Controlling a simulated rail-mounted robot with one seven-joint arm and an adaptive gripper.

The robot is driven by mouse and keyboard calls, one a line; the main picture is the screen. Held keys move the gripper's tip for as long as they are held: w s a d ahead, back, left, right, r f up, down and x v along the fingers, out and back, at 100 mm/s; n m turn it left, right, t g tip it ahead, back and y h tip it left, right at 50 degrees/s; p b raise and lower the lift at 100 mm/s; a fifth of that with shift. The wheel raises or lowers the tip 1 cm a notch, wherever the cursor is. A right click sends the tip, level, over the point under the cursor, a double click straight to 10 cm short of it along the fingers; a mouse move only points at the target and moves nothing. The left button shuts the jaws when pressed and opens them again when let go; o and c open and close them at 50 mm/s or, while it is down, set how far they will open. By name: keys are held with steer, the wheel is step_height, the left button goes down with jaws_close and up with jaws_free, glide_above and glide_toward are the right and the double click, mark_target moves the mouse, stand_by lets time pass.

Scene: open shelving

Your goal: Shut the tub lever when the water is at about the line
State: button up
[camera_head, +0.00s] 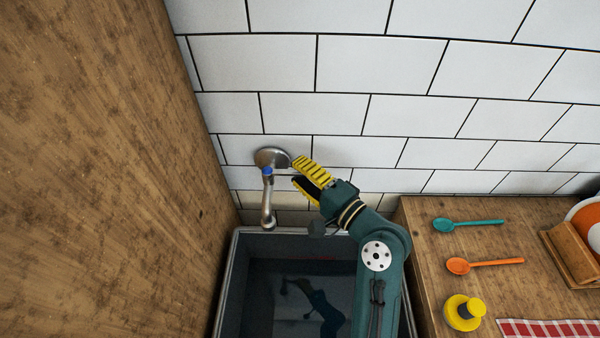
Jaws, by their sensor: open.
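A metal tap (267,198) with a blue mark sticks out from a round base on the tiled wall, its spout over the back left of a grey tub (232,290). The lever is hard to tell apart from the tap's base. Water (285,315) in the tub mirrors my arm. A thin red line (318,259) shows on the tub's back inner wall, a little above the water; my arm hides part of that wall. My gripper (298,171) is open and empty, its yellow fingers pointing left just right of the tap's base. I cannot tell whether they touch it or whether water runs.
A wooden panel (125,170) rises close on the left. A wooden counter (425,260) on the right holds a teal spoon (468,224), an orange spoon (485,265), a yellow object (463,312), a wooden rack (570,255) with dishes and a red checked cloth (550,328).

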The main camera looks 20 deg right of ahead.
steer(key=shift+w, duration=0.1)
jaws_close()
